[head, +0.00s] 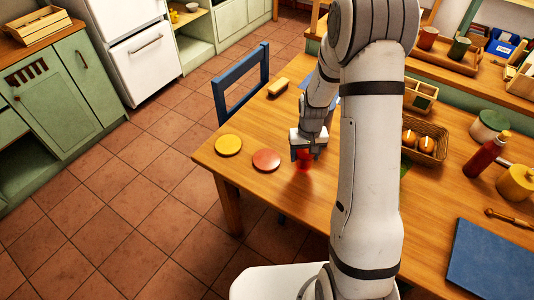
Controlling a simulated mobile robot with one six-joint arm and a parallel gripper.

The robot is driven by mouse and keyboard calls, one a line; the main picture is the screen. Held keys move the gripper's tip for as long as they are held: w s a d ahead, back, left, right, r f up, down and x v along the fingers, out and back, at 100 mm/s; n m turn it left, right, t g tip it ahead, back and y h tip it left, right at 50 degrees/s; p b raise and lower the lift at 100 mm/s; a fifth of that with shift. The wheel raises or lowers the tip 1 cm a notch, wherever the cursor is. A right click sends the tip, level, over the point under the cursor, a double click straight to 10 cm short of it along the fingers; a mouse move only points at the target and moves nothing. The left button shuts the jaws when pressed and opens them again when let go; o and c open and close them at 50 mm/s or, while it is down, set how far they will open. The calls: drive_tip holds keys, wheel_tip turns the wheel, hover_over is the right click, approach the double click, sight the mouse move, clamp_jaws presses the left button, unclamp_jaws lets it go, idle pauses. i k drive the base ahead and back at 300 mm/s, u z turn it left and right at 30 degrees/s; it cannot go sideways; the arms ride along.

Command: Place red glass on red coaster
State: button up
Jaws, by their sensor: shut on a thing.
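The red coaster (266,160) is a flat red disc on the wooden table (335,209), near its left end. The red glass (304,161) is a little to the right of the coaster, apart from it. My gripper (304,152) points down and is shut on the red glass, with its upper part hidden between the fingers. I cannot tell whether the glass touches the table. The red coaster is bare.
A yellow coaster (229,145) lies left of the red one. A basket with orange items (424,143), a red bottle (487,155) and a blue board (491,261) are to the right. A blue chair (241,82) stands behind the table.

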sight(267, 159)
drive_tip(key=u, duration=0.15)
drive_tip(key=k, duration=0.85)
drive_tip(key=z, duration=0.2)
drive_tip(key=i, duration=1.35)
drive_tip(key=u, duration=0.1)
